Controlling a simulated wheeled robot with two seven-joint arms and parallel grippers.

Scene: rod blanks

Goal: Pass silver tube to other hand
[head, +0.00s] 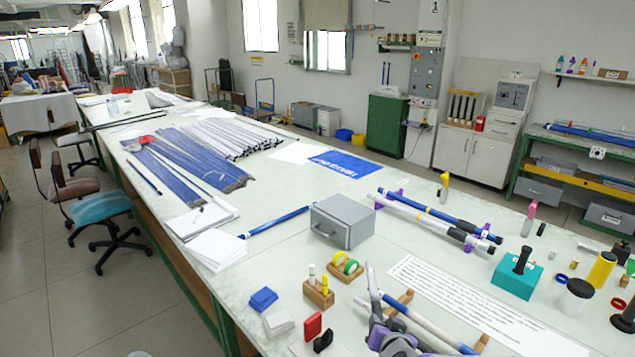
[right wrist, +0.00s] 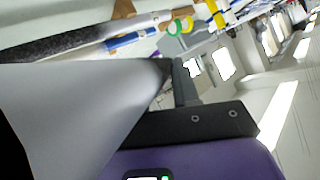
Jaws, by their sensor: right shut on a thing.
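The silver tube (head: 373,288) stands up steeply at the bottom middle of the head view, its upper end free above the table. My right gripper (head: 381,330) is shut on it lower down. In the right wrist view the silver tube (right wrist: 75,95) fills the left side as a large pale grey shape, next to the dark gripper finger (right wrist: 185,122). The tube's lower part is hidden by the gripper in the head view. My left gripper is not in view.
A blue and white rod (head: 432,328) lies on wooden cradles (head: 399,302) right beside my right gripper. A grey box (head: 343,221), a tape holder (head: 345,271) and a teal block (head: 517,279) stand around. Blue and white rods (head: 437,219) lie in purple holders behind.

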